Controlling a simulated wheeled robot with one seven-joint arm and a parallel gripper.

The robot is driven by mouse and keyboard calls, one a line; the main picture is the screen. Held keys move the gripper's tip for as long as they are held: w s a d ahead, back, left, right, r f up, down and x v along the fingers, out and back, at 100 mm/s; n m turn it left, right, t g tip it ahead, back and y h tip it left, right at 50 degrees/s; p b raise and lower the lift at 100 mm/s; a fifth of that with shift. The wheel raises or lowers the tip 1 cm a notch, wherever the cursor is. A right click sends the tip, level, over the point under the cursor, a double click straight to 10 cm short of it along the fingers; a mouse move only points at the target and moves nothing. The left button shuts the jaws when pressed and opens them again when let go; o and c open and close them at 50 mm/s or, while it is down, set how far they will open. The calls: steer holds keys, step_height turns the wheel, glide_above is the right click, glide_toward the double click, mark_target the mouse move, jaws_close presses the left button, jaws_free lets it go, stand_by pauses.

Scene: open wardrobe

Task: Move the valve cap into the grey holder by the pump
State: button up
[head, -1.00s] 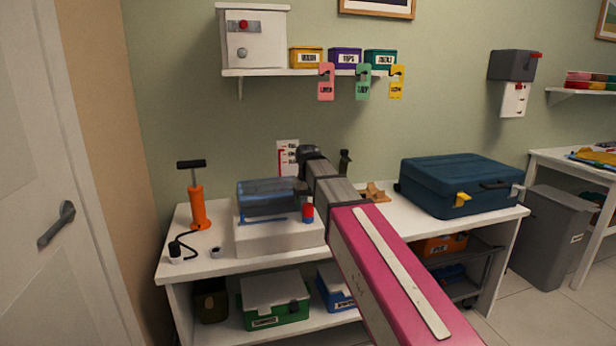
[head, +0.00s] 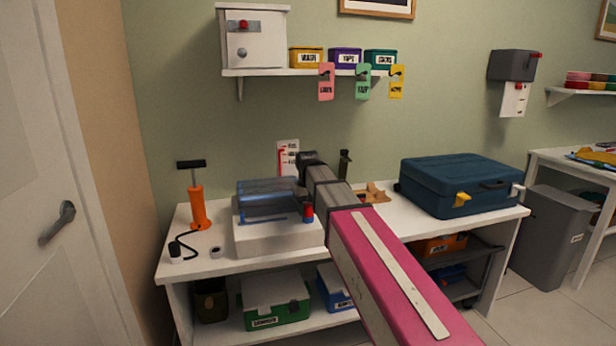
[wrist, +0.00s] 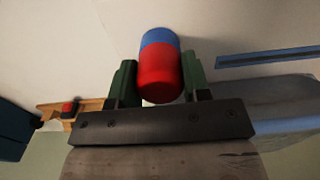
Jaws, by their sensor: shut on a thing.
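The valve cap, a small red and blue cylinder (wrist: 162,70), is between the green fingers of my gripper (wrist: 160,85) in the wrist view. My gripper is shut on it. In the head view the cap (head: 308,212) shows at the right front of the white box, beside my arm, which hides most of the gripper. The small grey ring-shaped holder (head: 215,252) stands on the bench near the front edge. It is right of the black hose end of the orange pump (head: 198,208), well left of the cap. Its opening looks empty, but it is small.
A white box with a clear blue cover (head: 268,198) stands between the cap and the pump. A wooden rack (head: 376,193) and a dark blue case (head: 460,184) are to the right. The bench's front left is mostly clear around the holder.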

steer(key=shift+r, duration=1.3)
stand_by(1.4)
steer(key=shift+r, duration=1.9)
